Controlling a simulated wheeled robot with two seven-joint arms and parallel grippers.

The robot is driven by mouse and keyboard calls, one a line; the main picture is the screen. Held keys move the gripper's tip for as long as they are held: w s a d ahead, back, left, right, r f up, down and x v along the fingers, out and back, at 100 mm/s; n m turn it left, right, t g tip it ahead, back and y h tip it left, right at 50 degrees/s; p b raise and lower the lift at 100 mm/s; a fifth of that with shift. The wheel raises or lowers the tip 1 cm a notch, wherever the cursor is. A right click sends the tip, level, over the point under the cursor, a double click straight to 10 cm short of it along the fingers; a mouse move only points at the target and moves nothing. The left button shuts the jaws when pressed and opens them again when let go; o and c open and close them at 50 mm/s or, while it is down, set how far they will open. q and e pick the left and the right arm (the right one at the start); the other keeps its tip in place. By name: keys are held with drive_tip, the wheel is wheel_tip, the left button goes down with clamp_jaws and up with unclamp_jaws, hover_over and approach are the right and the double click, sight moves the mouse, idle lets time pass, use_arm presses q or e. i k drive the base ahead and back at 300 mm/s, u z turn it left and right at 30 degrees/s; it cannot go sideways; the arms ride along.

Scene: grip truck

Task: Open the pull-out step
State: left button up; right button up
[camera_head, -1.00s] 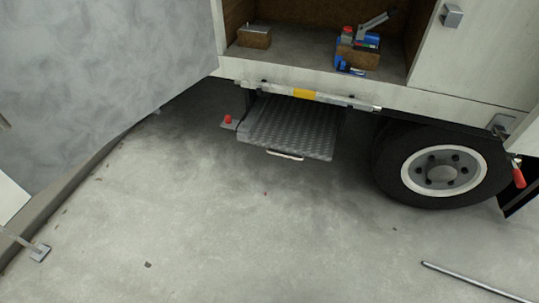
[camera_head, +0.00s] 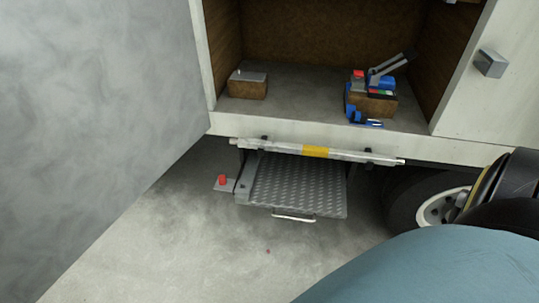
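The pull-out step (camera_head: 297,187) is a grey diamond-plate tread under the truck's open compartment. Its pale handle (camera_head: 293,217) is on the front edge. A bracket with a red knob (camera_head: 222,181) sits at the step's left side. A bar with a yellow patch (camera_head: 316,152) runs above the step. Neither of my grippers shows in the head view. A part of my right arm fills the lower right corner and hides some of the ground and wheel.
The open compartment (camera_head: 310,80) holds a wooden block (camera_head: 248,86) and a blue tool (camera_head: 369,97) on another block. A large grey panel (camera_head: 100,130) stands at the left. A wheel (camera_head: 437,205) is at the right. The concrete floor before the step is clear.

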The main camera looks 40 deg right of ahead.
sight(314, 186)
drive_tip(key=z, duration=0.4)
drive_tip(key=i, duration=0.9)
drive_tip(key=z, duration=1.1)
drive_tip(key=i, duration=0.25)
drive_tip(key=z, duration=0.2)
